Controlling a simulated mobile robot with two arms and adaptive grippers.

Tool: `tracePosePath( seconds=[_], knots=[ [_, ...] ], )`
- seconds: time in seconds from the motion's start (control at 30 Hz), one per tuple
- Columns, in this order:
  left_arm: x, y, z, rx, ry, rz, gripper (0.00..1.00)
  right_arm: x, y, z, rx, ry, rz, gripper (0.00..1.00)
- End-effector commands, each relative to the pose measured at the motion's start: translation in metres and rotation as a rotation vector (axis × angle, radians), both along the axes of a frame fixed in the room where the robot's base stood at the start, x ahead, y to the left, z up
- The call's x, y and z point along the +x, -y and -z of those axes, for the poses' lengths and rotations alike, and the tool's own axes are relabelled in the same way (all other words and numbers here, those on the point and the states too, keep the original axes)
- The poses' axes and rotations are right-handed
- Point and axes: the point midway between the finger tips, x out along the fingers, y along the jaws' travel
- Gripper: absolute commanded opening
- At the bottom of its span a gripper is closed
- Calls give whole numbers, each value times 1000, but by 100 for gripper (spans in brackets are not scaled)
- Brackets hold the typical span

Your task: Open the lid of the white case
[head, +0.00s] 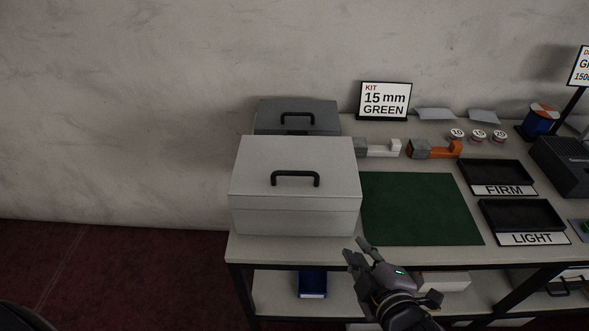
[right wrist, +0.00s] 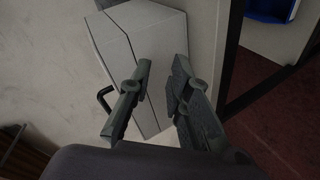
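The white case (head: 295,190) stands at the left end of the table, lid down, with a black handle (head: 295,178) on top. In the right wrist view the white case (right wrist: 165,35) lies sideways in the picture, with the seam between lid and body visible. My right gripper (head: 356,250) is just in front of the case's front right corner, near the table's front edge. In the right wrist view its two fingers (right wrist: 158,100) are apart with nothing between them, and the case is beyond them. My left gripper is not in view.
A grey case (head: 297,113) with a black handle stands behind the white one. A green mat (head: 420,208) lies to the right, with black trays (head: 497,176) labelled FIRM and LIGHT beyond it. A blue bin (head: 312,284) sits on the lower shelf. The wall is behind.

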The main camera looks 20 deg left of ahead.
Motion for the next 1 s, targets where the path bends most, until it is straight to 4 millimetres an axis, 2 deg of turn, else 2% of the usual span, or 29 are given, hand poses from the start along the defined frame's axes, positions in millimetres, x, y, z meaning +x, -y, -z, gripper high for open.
tracePosePath(
  seconds=[0.03, 0.1, 0.2, 0.3, 0.47, 1.0],
  knots=[
    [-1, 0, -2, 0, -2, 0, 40, -7, -17, -35, -47, 123, -95, 18],
    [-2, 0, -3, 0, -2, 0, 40, -20, -34, -68, -103, 256, -194, 18],
    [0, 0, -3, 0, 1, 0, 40, -35, -48, -97, -155, 383, -280, 18],
    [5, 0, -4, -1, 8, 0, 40, -41, -55, -108, -179, 438, -316, 18],
    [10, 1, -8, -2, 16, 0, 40, -28, -67, -108, -184, 448, -321, 18],
    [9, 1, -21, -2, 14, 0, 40, 58, -136, -89, -181, 444, -319, 18]
  ],
)
